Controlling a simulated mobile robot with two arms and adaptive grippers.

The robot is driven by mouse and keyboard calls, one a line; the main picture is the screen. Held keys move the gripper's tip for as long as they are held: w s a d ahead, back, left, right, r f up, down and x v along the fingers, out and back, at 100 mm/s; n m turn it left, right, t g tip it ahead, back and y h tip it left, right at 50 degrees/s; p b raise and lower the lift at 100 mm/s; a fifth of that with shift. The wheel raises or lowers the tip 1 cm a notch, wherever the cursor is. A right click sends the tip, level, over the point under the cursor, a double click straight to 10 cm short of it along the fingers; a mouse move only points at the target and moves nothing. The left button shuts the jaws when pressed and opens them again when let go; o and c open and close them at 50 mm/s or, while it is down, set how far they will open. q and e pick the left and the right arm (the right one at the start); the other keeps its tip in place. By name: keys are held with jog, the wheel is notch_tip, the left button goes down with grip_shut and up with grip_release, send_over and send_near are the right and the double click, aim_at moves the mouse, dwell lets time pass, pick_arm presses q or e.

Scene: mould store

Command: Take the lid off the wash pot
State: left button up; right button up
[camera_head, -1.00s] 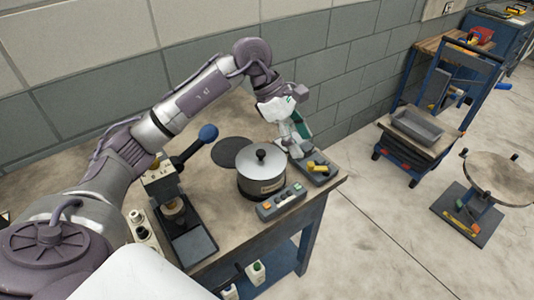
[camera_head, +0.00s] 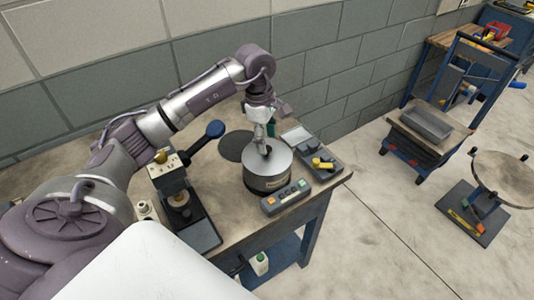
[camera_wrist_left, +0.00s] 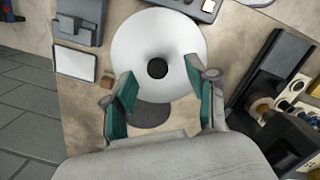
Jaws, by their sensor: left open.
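The wash pot (camera_head: 266,184) is a dark round pot with a label, standing on the bench near its front right edge. Its pale metal lid (camera_head: 278,162) sits on top; in the left wrist view the lid (camera_wrist_left: 185,45) fills the middle, with a round black knob (camera_wrist_left: 157,68) at its centre. My left gripper (camera_head: 266,150) is just above the lid at the knob. In the left wrist view its green-padded fingers (camera_wrist_left: 163,88) are apart, one on each side of the knob, with nothing gripped. My right gripper is out of view.
A control box (camera_head: 286,199) with coloured buttons stands in front of the pot. A dark tray (camera_head: 323,164) with yellow parts is to its right. A black round mat (camera_head: 233,146) lies behind left. A lever press (camera_head: 178,190) stands to the left.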

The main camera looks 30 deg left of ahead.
pick_arm(q)
jog(key=f+p, duration=0.1)
jog(key=f, duration=0.2)
jog(key=shift+w+a+f+p, duration=0.1)
jog(key=shift+w+f+p, duration=0.1)
jog(key=shift+f+p, duration=0.15)
jog(key=shift+f, duration=0.4)
jog(key=shift+c, duration=0.2)
grip_shut()
